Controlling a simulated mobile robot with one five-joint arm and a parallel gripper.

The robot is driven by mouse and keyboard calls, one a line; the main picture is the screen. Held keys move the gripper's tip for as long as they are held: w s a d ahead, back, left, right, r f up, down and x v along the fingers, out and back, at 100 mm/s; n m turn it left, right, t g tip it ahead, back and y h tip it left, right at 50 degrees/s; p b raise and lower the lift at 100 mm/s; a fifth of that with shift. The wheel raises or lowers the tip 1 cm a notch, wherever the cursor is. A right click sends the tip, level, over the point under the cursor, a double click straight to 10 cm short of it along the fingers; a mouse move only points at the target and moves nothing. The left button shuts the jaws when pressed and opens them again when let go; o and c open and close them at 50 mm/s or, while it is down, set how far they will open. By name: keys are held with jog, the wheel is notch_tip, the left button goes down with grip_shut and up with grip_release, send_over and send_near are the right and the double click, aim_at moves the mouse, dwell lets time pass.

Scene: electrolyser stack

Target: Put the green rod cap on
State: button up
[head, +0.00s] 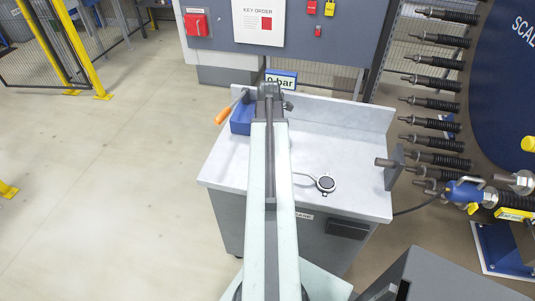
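I make out no green rod cap in the head view. On the right, several threaded rod ends with black springs (436,83) stick out in a column beside a large dark blue disc (505,95). My gripper (269,88) is at the far end of my outstretched arm, over the back of the grey workbench (345,165). It is seen from behind, so its fingertips and anything between them are hidden. A blue box (241,119) sits on the bench just left of it, with an orange-handled tool (223,115) at its left side.
A round gauge (325,184) lies on the bench right of my arm. A grey bracket (393,168) stands at the bench's right edge. A blue tool (465,190) is at a lower rod. A grey cabinet (440,280) is front right. Floor at left (110,190) is clear.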

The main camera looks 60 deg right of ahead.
jog(key=shift+f+b, duration=0.3)
jog(key=shift+f, duration=0.65)
jog(key=shift+r, duration=0.15)
jog(key=c, duration=1.4)
notch_tip(320, 180, up, 10)
jog(key=p, duration=1)
jog(key=shift+r+p, duration=0.2)
jog(key=shift+p, duration=0.15)
jog(key=shift+f, duration=0.15)
jog(key=o, duration=0.7)
grip_shut()
jog(key=shift+s, duration=0.15)
